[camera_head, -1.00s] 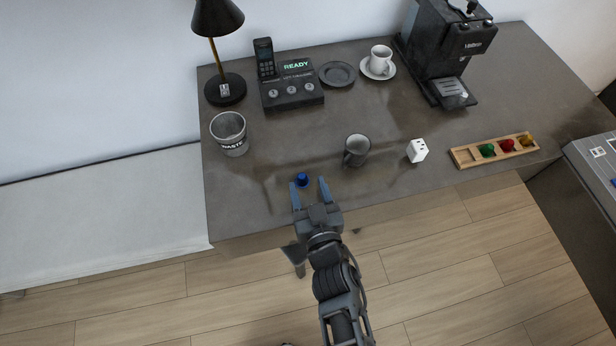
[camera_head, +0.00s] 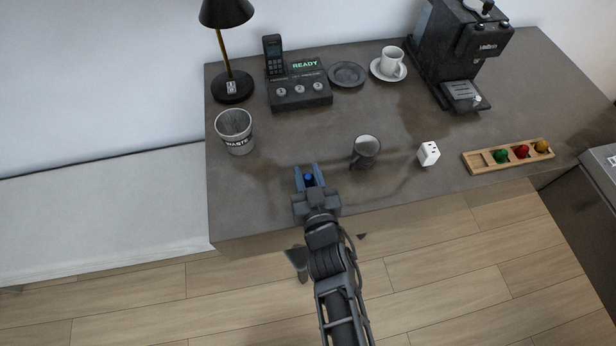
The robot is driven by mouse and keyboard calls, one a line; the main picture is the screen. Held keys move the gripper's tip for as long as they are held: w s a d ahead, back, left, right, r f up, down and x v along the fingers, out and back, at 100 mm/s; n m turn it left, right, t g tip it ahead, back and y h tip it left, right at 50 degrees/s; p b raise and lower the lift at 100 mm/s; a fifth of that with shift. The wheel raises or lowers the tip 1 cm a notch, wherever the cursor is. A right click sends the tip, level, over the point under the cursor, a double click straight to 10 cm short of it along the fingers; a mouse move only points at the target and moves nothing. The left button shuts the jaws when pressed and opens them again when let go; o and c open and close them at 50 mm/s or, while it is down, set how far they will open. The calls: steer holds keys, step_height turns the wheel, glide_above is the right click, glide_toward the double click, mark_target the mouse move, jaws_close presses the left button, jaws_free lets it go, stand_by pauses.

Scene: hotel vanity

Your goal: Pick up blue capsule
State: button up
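The blue capsule (camera_head: 309,178) is small and dark blue, near the front edge of the dark vanity top (camera_head: 400,191). My gripper (camera_head: 309,173) is over the vanity top, with one finger on each side of the capsule. The fingers look closer to the capsule than a wide-open spread, and the capsule sits between them. Whether both fingers touch it is too small to tell. The lower part of the capsule is hidden by the gripper.
A dark mug (camera_head: 365,152) stands right of my gripper. A white cube (camera_head: 428,154) and a wooden tray (camera_head: 480,166) with green, red and yellow capsules are farther right. A waste cup (camera_head: 235,133) stands left. A phone console (camera_head: 300,97) and coffee machine (camera_head: 458,50) stand behind.

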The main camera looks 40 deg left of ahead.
steer(key=c, duration=0.4)
steer(key=shift+r, duration=0.1)
